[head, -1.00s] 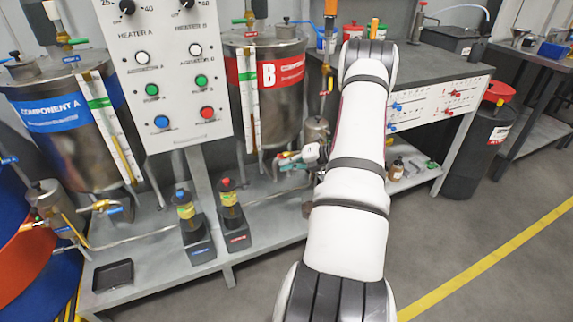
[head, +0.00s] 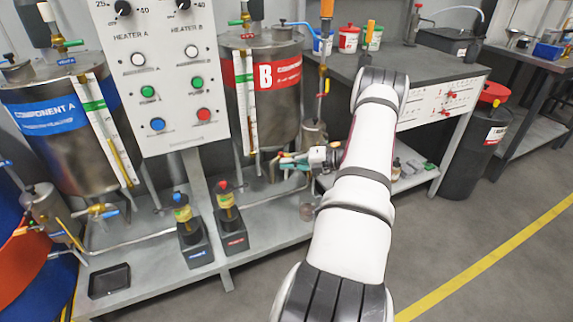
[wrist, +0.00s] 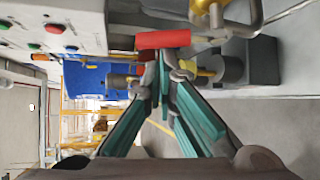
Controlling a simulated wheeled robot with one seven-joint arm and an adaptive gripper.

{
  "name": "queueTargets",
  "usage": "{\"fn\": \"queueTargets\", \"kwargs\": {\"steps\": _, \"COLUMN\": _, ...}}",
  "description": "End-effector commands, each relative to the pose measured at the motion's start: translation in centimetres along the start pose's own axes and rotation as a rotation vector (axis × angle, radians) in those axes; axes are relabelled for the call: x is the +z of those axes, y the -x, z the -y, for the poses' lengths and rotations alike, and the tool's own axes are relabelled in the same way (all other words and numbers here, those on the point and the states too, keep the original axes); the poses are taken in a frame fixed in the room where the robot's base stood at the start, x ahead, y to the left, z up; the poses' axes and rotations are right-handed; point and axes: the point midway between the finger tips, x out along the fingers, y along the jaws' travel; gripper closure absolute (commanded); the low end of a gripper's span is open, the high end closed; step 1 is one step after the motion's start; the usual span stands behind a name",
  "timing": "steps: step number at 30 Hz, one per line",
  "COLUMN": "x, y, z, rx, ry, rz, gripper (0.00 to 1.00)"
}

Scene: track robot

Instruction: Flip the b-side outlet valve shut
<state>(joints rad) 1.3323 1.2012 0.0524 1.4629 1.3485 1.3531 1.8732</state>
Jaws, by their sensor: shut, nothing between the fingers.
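In the wrist view a red valve handle (wrist: 163,40) lies crosswise just beyond the fingertips of my gripper (wrist: 164,66). The teal fingers are shut together with nothing between them. The tips are very close to the handle; I cannot tell whether they touch it. Brass fittings (wrist: 217,14) show beside the handle.
The control panel (head: 165,75) hangs left of my gripper. Two small pumps, one blue-topped (head: 187,228) and one red-topped (head: 229,215), stand on the lower shelf. The component A tank (head: 60,120) is further left. Open floor (head: 450,240) lies to the right.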

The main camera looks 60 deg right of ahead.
Motion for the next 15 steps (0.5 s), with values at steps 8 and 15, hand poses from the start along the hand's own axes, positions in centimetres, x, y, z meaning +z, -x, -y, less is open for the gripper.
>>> {"fn": "queueTargets", "kwargs": {"steps": 8, "x": 0.40, "y": 0.32, "z": -0.02, "rx": 0.069, "ry": -0.050, "rz": 0.004, "gripper": 1.00}}
{"fn": "queueTargets", "kwargs": {"steps": 15, "x": 0.58, "y": 0.54, "z": -0.06, "rx": 0.125, "ry": -0.090, "rz": 0.003, "gripper": 1.00}}
